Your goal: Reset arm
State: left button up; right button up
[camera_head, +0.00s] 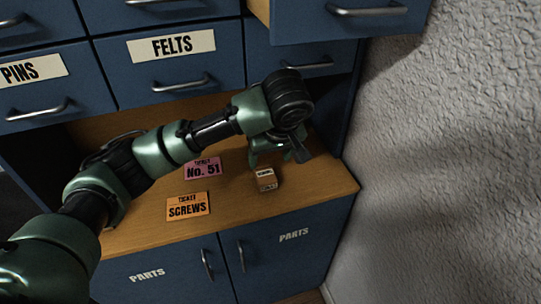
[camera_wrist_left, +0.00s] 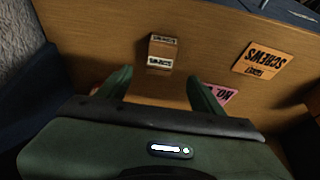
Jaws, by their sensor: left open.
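My left arm reaches in from the left over the wooden counter (camera_head: 235,205). My left gripper (camera_head: 278,158) hangs low above the counter at its right part, open and empty. In the left wrist view its two green fingers (camera_wrist_left: 160,84) stand apart. A small brown box (camera_head: 266,180) with a white label sits on the counter just in front of the gripper. In the left wrist view this box (camera_wrist_left: 162,52) lies beyond the fingertips, apart from them. My right gripper is not in view.
An orange SCREWS ticket (camera_head: 187,207) and a pink No. 51 ticket (camera_head: 203,169), partly covered by my arm, lie on the counter. Blue drawers, including FELTS (camera_head: 170,72), stand behind. An upper-right drawer (camera_head: 350,22) sticks out. A grey wall (camera_head: 450,150) bounds the right.

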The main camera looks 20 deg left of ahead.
pick_arm(q)
jog(key=shift+s+d+r, duration=0.1)
jog(key=shift+r, duration=0.25)
